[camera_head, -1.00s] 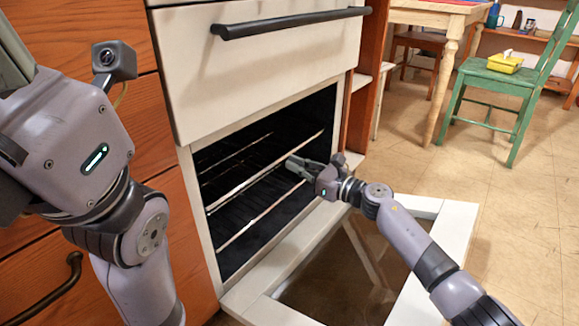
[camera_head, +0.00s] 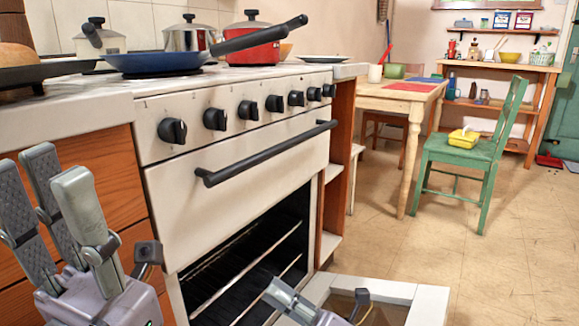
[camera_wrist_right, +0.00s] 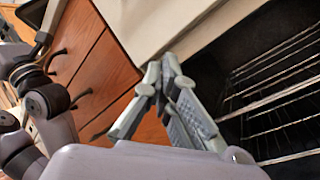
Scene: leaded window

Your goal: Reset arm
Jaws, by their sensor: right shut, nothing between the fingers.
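My right gripper (camera_head: 273,290) shows low in the head view, in front of the oven opening and above the lowered oven door (camera_head: 425,306). Its fingers are together and empty; the right wrist view (camera_wrist_right: 168,65) shows their tips meeting. The rest of the right arm is mostly below the head view. My left gripper (camera_head: 62,195) stands at the lower left with its fingers pointing up, in front of the wooden drawers. I see nothing held in it, but its finger gap is unclear from this angle.
The oven (camera_head: 240,255) stands open with wire racks inside; they also show in the right wrist view (camera_wrist_right: 275,85). A black oven handle (camera_head: 265,153) sticks out above. A blue pan (camera_head: 160,63) and red pot (camera_head: 252,46) are on the stove. Open floor lies right, before the green chair (camera_head: 465,155).

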